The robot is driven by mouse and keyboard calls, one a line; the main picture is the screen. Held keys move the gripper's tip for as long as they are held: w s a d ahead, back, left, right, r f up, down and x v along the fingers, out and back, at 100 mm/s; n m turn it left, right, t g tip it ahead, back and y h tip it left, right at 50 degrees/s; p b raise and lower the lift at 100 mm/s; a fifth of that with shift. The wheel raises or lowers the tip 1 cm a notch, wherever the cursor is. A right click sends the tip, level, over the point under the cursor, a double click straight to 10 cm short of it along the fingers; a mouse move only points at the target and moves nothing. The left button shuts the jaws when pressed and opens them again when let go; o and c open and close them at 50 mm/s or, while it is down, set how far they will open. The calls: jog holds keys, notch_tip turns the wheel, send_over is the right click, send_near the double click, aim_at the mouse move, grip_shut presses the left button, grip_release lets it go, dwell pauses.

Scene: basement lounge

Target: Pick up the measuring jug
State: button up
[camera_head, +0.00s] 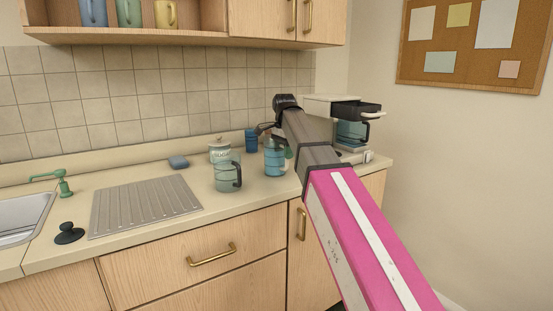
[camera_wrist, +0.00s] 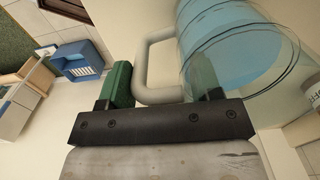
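A clear measuring jug with blue contents (camera_head: 274,160) stands on the counter in the head view, left of my arm. In the wrist view, the jug (camera_wrist: 235,50) fills the upper right, with its pale grey looped handle (camera_wrist: 155,68) toward the left. My gripper (camera_wrist: 160,82) has its green fingers spread apart, with part of the handle in the gap between them. The right finger overlaps the jug's side in the picture; contact cannot be told. In the head view, the gripper is mostly hidden behind my arm, with a bit of green showing beside the jug.
A clear mug-like vessel with a dark handle (camera_head: 226,174) stands left of the jug. A sugar canister (camera_head: 219,150) and blue container (camera_head: 251,141) stand behind. A coffee maker (camera_head: 350,135) is at the right. A drainboard (camera_head: 145,203) and black plunger-like object (camera_head: 69,234) lie left.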

grip_shut()
jog(key=shift+r, duration=0.15)
notch_tip(320, 180, up, 10)
jog(key=shift+f, duration=0.15)
dwell(0.4)
jog(key=shift+c, duration=1.5)
grip_release()
grip_shut()
